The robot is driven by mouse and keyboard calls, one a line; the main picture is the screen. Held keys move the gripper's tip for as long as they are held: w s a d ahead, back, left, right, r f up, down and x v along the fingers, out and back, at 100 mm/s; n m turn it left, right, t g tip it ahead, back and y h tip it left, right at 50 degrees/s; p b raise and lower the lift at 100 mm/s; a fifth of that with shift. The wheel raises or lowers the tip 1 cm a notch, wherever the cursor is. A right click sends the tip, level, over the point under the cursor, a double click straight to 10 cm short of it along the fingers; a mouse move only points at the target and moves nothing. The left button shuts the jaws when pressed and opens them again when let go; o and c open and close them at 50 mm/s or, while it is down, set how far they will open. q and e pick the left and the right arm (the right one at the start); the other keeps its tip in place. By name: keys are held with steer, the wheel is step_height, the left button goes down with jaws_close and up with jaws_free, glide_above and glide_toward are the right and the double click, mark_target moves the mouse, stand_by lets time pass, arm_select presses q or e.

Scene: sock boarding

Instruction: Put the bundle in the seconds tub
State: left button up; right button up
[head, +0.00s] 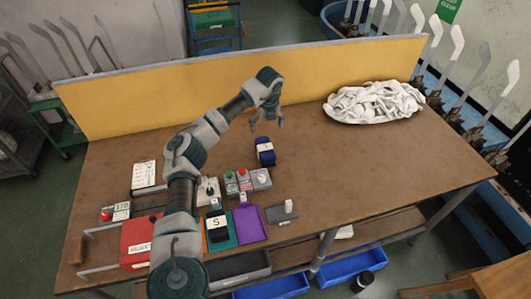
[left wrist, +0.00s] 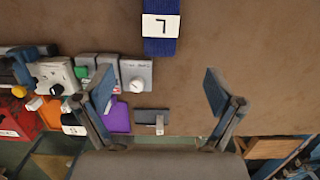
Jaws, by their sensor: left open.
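The bundle (head: 265,152) is a dark blue folded piece with a white band, lying on the brown table right of the middle. In the left wrist view the bundle (left wrist: 161,28) is at the top, its white label reading as a turned letter L. My left gripper (head: 267,124) is open and empty above the table, a little behind the bundle in the head view. In the wrist view its fingers (left wrist: 160,92) stand wide apart, with the bundle beyond them. Blue tubs (head: 347,266) sit low at the table's front; I cannot read which is the seconds tub.
A white heap of socks (head: 374,102) lies at the back right. Control boxes (head: 245,181), coloured trays (head: 249,224) and a red box (head: 138,240) crowd the front left. A yellow panel (head: 240,86) closes the back. The table right of the bundle is clear.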

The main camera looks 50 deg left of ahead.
mark_target(265, 147)
arm_select(q)
steer(key=f, duration=0.3)
steer(key=a+f+b, duration=0.1)
steer(key=f, duration=0.6)
steer(key=shift+w+a+f+b, duration=0.25)
steer(key=shift+w+f+b, duration=0.05)
steer(key=shift+w+b, duration=0.1)
steer(key=f, duration=0.3)
steer(key=f+b, duration=0.1)
steer(key=f, duration=0.1)
steer(key=shift+w+a, duration=0.3)
steer(key=shift+a, duration=0.1)
steer(key=shift+f, duration=0.25)
steer(key=shift+a, duration=0.1)
arm_select(e)
step_height(265, 147, up, 9)
steer(key=shift+s+d, duration=0.15)
steer(key=shift+s, duration=0.25)
arm_select(q)
steer(key=shift+c, duration=0.3)
